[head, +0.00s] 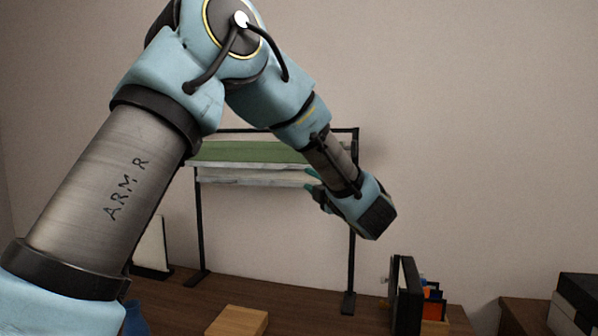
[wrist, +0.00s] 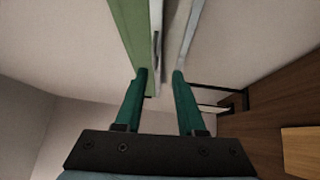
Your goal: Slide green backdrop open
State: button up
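The green backdrop (head: 245,152) is gathered near the top of a black upright frame (head: 197,225) in the head view. A pale, whitish band (head: 240,177) hangs just below it. My gripper (head: 311,184) is at the right end of this band. In the wrist view, my gripper (wrist: 159,74) has its two teal fingers apart. The green backdrop (wrist: 132,38) runs up from beside the left fingertip, and pale strips run beyond the gap between the fingers. I cannot tell whether either finger touches the backdrop. My arm hides the frame's upper left part.
The frame stands on a brown wooden table (head: 290,300). A wooden block (head: 238,321) lies at the front. A black holder (head: 405,295) with orange and blue items stands at the right. A white panel (head: 152,245) stands at the left. The wall behind is plain.

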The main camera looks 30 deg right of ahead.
aim_at(297, 169)
jog(key=w+n+p, duration=0.1)
jog(key=w, duration=0.1)
jog(key=w+r+y+p, duration=0.1)
jog(key=w+p, duration=0.1)
jog(key=w+n+y+p, duration=0.1)
jog(key=w, duration=0.1)
jog(key=shift+d+r+n, duration=0.15)
jog(key=shift+r+n, duration=0.15)
jog(key=shift+r, duration=0.05)
jog(key=shift+w, duration=0.6)
jog(key=shift+c, duration=0.4)
grip_shut()
dwell(0.6)
